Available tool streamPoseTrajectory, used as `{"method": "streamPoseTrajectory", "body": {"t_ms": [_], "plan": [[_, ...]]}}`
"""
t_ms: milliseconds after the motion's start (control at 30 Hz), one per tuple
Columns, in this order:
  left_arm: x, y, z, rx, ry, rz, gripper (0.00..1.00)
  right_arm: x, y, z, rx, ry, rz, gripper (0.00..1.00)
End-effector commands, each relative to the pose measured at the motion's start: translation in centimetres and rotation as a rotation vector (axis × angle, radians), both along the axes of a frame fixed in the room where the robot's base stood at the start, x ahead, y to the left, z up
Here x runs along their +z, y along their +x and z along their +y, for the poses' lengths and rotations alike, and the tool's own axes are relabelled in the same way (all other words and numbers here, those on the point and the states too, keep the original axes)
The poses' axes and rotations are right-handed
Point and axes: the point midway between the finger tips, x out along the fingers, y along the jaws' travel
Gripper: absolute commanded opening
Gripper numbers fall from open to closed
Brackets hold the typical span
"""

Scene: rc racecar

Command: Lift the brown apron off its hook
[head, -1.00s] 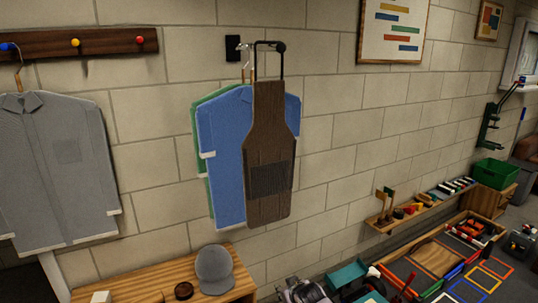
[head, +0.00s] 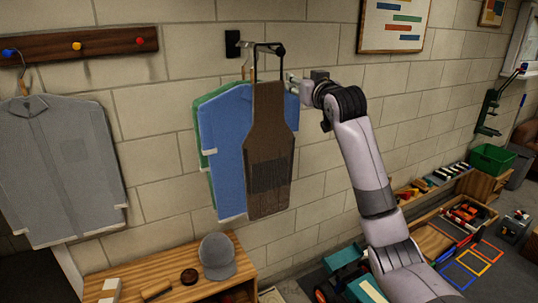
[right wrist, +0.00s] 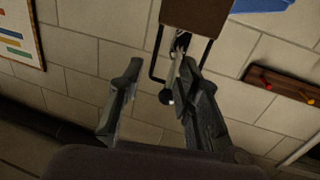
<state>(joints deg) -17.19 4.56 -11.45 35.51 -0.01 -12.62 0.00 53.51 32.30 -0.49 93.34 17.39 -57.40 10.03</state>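The brown apron (head: 268,150) hangs by its black neck loop (head: 283,65) from the dark wall hook (head: 280,48), in front of blue and green shirts. My right gripper (head: 290,82) is beside the apron's upper right edge, below the hook's end. In the right wrist view the gripper (right wrist: 157,65) is open. Its fingers straddle one side of the loop (right wrist: 153,62); contact cannot be told. The apron's top (right wrist: 195,15) and the hook's round end (right wrist: 166,97) also show there. My left gripper is not in view.
The blue shirt (head: 225,140) and green shirt (head: 208,97) hang close behind the apron. A grey shirt (head: 60,165) hangs at the left under a peg rack (head: 110,42). A bench (head: 205,287) with a grey cap (head: 216,257) stands below. A framed picture (head: 395,22) hangs to the right.

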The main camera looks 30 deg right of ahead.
Motion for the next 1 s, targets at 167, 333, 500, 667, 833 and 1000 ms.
{"method": "streamPoseTrajectory", "body": {"t_ms": [167,333,500,667,833,1000], "plan": [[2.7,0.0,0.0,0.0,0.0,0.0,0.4,0.6,3.8,-0.7,-0.001,0.003,0.003,0.31],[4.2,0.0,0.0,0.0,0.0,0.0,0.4,0.5,6.6,-1.3,0.0,0.001,0.002,0.31],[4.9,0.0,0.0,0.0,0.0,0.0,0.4,0.2,8.2,-1.6,0.0,0.001,0.0,0.31],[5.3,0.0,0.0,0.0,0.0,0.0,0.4,0.3,8.8,-1.7,0.0,0.0,0.0,0.31],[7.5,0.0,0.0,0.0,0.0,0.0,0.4,0.9,10.5,-2.2,0.0,0.002,0.002,0.31],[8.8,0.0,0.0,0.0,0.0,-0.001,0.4,0.7,12.4,-2.6,0.001,0.002,0.001,0.31]]}}
